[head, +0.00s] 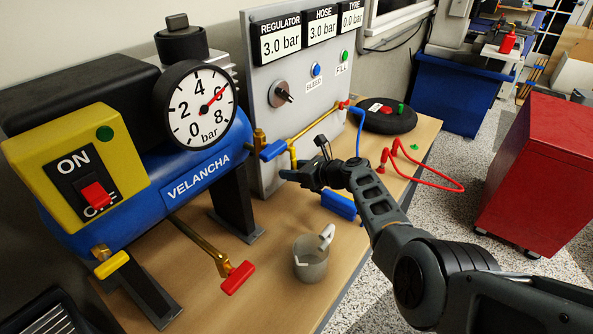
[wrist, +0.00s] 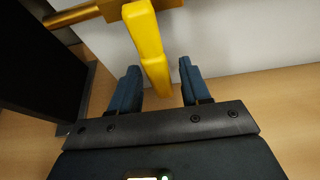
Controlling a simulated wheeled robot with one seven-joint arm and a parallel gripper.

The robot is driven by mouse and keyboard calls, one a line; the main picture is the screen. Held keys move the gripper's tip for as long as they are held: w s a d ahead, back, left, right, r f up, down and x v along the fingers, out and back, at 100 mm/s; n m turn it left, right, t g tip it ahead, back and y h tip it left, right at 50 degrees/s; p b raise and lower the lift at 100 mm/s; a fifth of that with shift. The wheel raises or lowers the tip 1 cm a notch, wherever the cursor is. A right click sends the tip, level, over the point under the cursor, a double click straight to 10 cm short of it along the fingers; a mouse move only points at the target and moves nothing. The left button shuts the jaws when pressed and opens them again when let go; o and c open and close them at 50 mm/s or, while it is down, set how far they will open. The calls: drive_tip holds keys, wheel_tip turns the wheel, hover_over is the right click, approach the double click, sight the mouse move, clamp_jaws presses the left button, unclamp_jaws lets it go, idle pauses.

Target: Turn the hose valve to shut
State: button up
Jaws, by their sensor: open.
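Gaps show on both sides of the handle. A blue lever (head: 272,150) sits just left of it on the same line.
The panel (head: 265,85) reads regulator 3.0, hose 3.0, tyre 0.0 bar. The compressor (head: 190,175) is on the left, with a red-handled valve (head: 237,277) below. A grey cup (head: 311,260) stands in front. A blue hose (head: 359,130) and tyre (head: 385,117) lie beyond my gripper.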

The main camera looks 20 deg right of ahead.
drive_tip(key=p+v, duration=0.2)
drive_tip(key=v, duration=0.5)
drive_tip(key=shift+s+d+p, duration=0.2)
drive_tip(key=shift+s+p, duration=0.1)
drive_tip(key=shift+p, duration=0.05)
